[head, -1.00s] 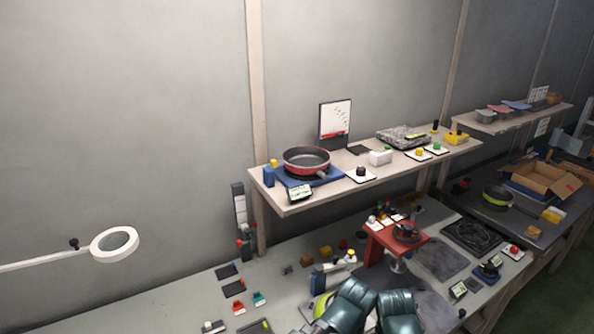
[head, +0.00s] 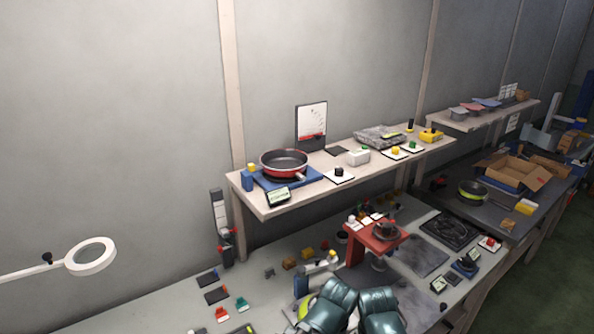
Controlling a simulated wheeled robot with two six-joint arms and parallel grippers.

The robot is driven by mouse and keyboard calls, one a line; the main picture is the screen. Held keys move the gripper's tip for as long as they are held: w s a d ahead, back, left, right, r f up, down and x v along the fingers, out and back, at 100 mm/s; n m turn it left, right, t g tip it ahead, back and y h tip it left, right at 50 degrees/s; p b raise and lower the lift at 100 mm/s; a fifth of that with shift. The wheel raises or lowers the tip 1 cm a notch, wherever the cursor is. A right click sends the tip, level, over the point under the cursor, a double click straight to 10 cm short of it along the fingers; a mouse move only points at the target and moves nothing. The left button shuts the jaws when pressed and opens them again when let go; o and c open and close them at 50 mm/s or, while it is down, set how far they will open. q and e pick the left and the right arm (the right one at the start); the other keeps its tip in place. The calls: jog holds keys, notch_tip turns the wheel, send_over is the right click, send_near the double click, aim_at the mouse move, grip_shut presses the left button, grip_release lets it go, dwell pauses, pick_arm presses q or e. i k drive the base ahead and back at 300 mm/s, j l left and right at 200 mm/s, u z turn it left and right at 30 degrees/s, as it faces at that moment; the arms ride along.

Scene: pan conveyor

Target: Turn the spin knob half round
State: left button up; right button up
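I cannot tell for sure which part is the spin knob. A black knob on a white plate (head: 339,174) sits on the raised shelf, right of the pan. A red knob (head: 489,242) is on a plate on the bench at right. A red stand (head: 355,250) with a dark round piece (head: 385,231) on top stands behind my arms. My two teal arms show at the bottom centre, side by side. No gripper fingers show, and no knob is visibly touched.
A red pan (head: 284,162) rests on a blue base on the shelf (head: 278,210), beside a small display (head: 278,197). A ring lamp (head: 90,256) reaches in from the left. Small blocks crowd the bench around my arms.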

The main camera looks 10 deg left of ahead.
aim_at(339, 171)
jog(key=l, duration=0.65)
jog(key=i+l, duration=0.15)
jog(key=l, duration=0.5)
jog(key=i+l, duration=0.3)
jog(key=i, duration=0.1)
